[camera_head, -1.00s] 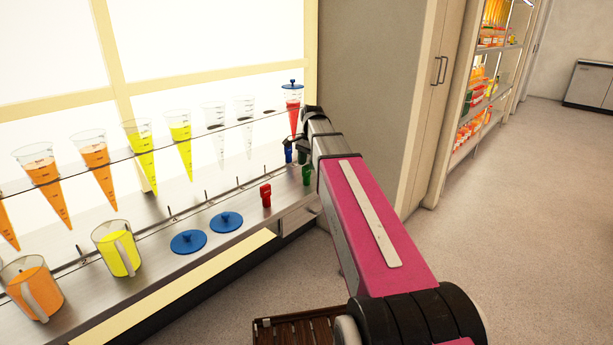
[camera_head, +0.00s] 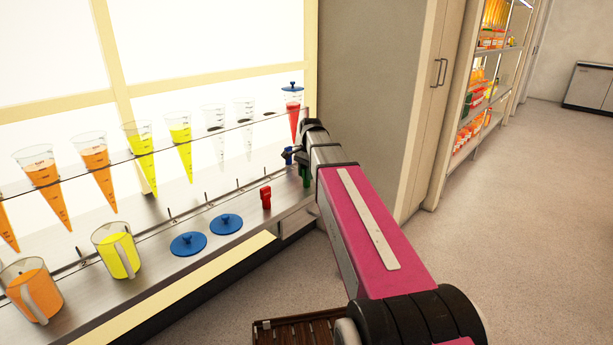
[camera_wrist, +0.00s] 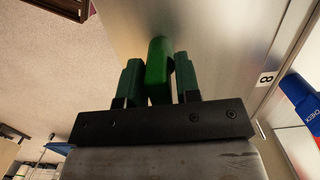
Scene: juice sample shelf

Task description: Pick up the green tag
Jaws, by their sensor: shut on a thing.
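The green tag (camera_wrist: 159,68) stands on the metal shelf and shows in the wrist view between the two fingers of my gripper (camera_wrist: 158,80). My gripper is shut on it. In the head view the green tag (camera_head: 306,176) is at the right end of the shelf, partly hidden by my gripper (camera_head: 301,160). I cannot tell whether the tag still touches the shelf.
A blue tag (camera_wrist: 302,98) is close by at right in the wrist view. Jugs (camera_head: 116,250) and hanging cones (camera_head: 97,176) stand further left.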

